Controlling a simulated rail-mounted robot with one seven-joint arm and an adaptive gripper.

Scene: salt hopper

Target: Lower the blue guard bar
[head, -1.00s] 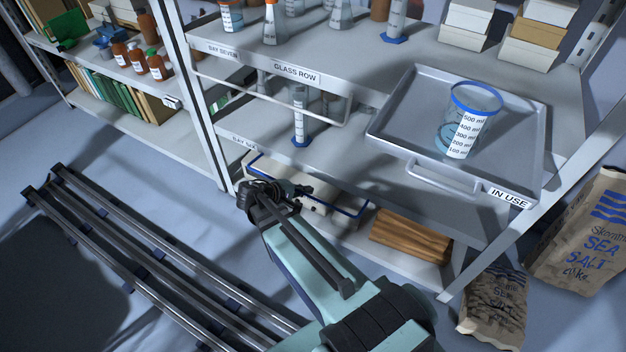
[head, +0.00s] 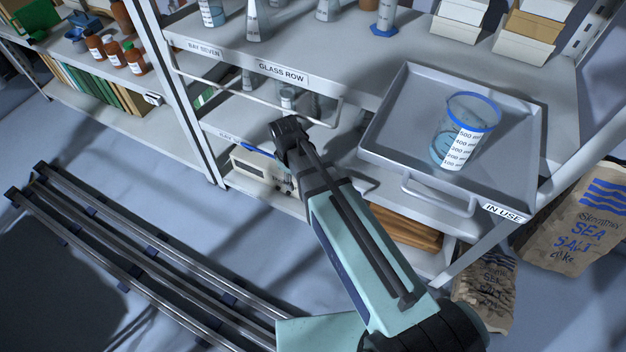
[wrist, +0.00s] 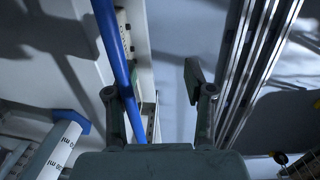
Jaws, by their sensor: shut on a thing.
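The blue guard bar (wrist: 112,55) runs lengthwise through the left part of the wrist view and passes down between my fingers. It lies against the left finger. In the head view a short piece of blue bar (head: 258,149) shows just left of my gripper (head: 290,132), in front of the shelf unit near the middle shelf. My gripper and arm hide the rest of the bar there, and the fingertips cannot be made out.
A pale box (head: 262,172) stands on the bottom shelf. A white wire rail (head: 245,95) fronts the glassware above my gripper. A grey tray (head: 385,150) with a blue-rimmed beaker (head: 465,130) juts out to the right. A measuring cylinder (wrist: 58,150) stands close left.

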